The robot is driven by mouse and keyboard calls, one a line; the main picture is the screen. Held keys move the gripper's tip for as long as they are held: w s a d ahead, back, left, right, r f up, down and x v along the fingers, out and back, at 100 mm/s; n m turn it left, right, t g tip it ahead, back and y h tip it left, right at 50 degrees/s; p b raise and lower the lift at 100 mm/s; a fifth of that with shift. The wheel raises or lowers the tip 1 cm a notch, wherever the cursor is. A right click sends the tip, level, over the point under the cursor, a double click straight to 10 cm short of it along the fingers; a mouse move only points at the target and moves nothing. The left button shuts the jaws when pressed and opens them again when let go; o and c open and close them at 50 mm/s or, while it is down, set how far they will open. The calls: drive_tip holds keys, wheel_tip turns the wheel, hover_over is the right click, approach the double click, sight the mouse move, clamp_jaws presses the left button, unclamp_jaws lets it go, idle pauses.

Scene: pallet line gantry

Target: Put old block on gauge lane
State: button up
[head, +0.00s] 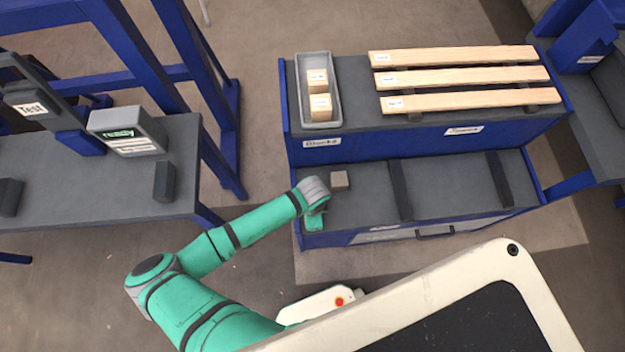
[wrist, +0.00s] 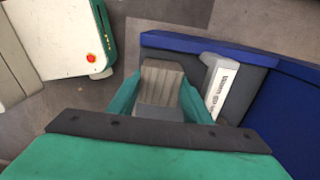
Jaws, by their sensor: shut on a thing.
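My gripper (head: 316,221) is low at the near left corner of the lower grey deck (head: 450,183). In the wrist view my gripper (wrist: 160,100) has its green fingers on both sides of a grey-brown, ribbed block (wrist: 161,84) and is shut on it. In the head view this held block is hidden or too small to make out. Another small grey block (head: 340,180) sits on the deck just right of my wrist, apart from it. No readable label names the gauge lane.
A grey bin (head: 334,113) with two pale blocks (head: 318,90) stands on the upper bench, beside several pale boards (head: 455,55). Dark crossbars (head: 400,186) lie on the lower deck, with clear room between them. A table with a "ready" display (head: 127,132) stands left.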

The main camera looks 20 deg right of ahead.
drive_tip(key=shift+f, duration=0.15)
drive_tip(key=o, duration=1.1)
drive_tip(key=shift+s, duration=0.1)
wheel_tip(320, 180, up, 12)
drive_tip(key=shift+r, duration=0.15)
